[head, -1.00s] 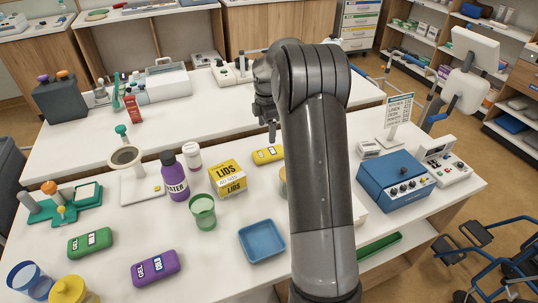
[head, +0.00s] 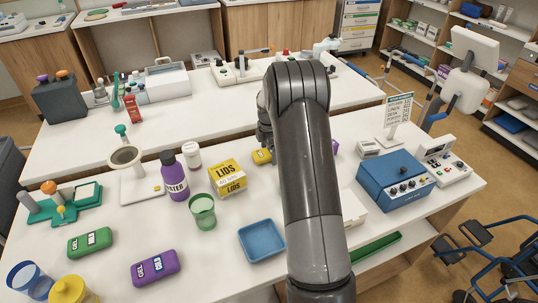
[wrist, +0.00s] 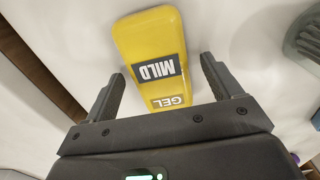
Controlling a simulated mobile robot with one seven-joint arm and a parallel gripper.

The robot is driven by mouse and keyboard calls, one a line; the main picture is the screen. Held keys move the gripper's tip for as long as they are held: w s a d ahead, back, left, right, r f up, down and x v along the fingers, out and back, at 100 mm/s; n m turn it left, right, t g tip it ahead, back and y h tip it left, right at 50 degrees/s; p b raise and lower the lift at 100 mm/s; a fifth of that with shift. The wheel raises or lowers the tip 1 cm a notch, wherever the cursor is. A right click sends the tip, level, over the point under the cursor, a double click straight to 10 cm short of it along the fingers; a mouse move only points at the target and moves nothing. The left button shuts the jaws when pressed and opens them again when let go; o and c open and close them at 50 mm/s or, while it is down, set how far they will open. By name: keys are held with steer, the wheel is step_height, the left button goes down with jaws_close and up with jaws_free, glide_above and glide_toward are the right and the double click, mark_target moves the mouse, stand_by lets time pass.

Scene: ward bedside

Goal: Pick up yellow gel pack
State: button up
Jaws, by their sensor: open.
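The yellow gel pack (wrist: 152,45) lies flat on the white table in the wrist view, with "MILD" and "GEL" labels facing up. My gripper (wrist: 158,82) is open, with one finger on each side of the pack's near end. I see no finger touching it. In the head view only part of the yellow gel pack (head: 262,156) shows, right of the yellow LIDS box. My gripper (head: 266,135) is above and beside it there, and my arm hides the rest.
The yellow LIDS box (head: 227,178), a green cup (head: 202,211) and a blue tray (head: 262,241) stand nearby on the table. A purple gel pack (head: 155,267) and a green gel pack (head: 90,242) lie at the front left. A blue device (head: 395,181) stands at right.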

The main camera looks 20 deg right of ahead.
steer(key=shift+f, duration=0.2)
steer(key=shift+c, duration=0.2)
steer(key=c, duration=1.1)
steer(key=shift+c, duration=0.2)
steer(key=shift+r, duration=0.15)
